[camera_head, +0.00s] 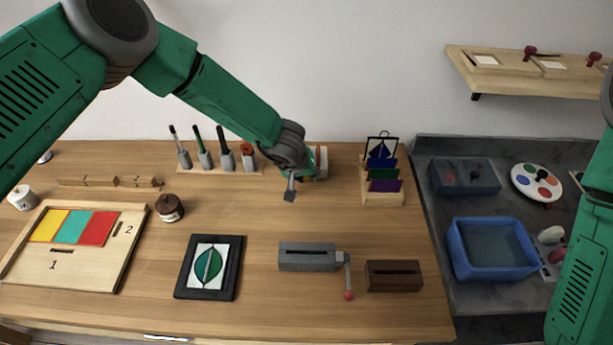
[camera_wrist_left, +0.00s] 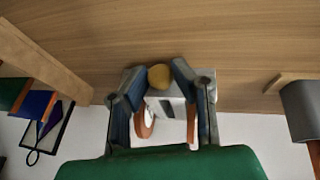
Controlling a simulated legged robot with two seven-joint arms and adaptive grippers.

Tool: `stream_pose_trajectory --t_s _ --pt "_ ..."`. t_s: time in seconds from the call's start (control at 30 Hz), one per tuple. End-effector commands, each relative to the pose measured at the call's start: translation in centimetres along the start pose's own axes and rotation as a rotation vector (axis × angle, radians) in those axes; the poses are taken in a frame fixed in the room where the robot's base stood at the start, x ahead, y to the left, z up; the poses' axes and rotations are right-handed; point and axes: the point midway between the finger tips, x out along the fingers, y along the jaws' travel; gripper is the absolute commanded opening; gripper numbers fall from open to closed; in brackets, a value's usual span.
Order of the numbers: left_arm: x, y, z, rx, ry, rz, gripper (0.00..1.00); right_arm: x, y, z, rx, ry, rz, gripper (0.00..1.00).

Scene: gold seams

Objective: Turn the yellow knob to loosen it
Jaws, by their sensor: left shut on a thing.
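The yellow knob (camera_wrist_left: 159,76) shows in the left wrist view, between my two fingertips, at the front of a pale grey block. My left gripper (camera_wrist_left: 160,88) is shut on the knob, with a blue-grey finger on either side of it. In the head view my left gripper (camera_head: 291,188) is at the back middle of the wooden table, in front of a small device (camera_head: 320,163) that it partly hides. The knob is hidden in the head view. My right arm shows at the right edge, its gripper out of view.
Several tools in holders (camera_head: 220,160) stand left of my gripper. A wooden rack with coloured cards (camera_head: 382,196) stands to its right. A framed leaf picture (camera_head: 210,267), a grey box with a lever (camera_head: 308,257) and a brown slotted block (camera_head: 393,275) lie nearer.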

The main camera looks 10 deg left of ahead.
Motion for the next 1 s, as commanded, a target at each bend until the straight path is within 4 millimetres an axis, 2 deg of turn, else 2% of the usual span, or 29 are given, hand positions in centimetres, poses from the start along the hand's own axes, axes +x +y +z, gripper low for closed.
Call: stream_pose_trajectory --t_s 0.5,0.53,0.83,1.0 --pt "0.1 0.0 0.2 -0.009 -0.004 0.023 0.00 0.1 0.0 0.0 0.000 0.000 0.000 1.00" --pt "0.1 0.0 0.2 -0.009 -0.004 0.023 0.28 0.1 0.0 0.0 0.000 0.000 0.000 1.00" --pt "-0.1 0.0 0.1 -0.009 -0.001 0.022 0.29 0.0 0.0 0.2 0.001 0.002 0.000 1.00" --pt "-2.1 0.0 -0.1 -0.007 0.001 0.022 0.29 0.0 0.0 0.3 0.000 0.003 0.000 1.00"
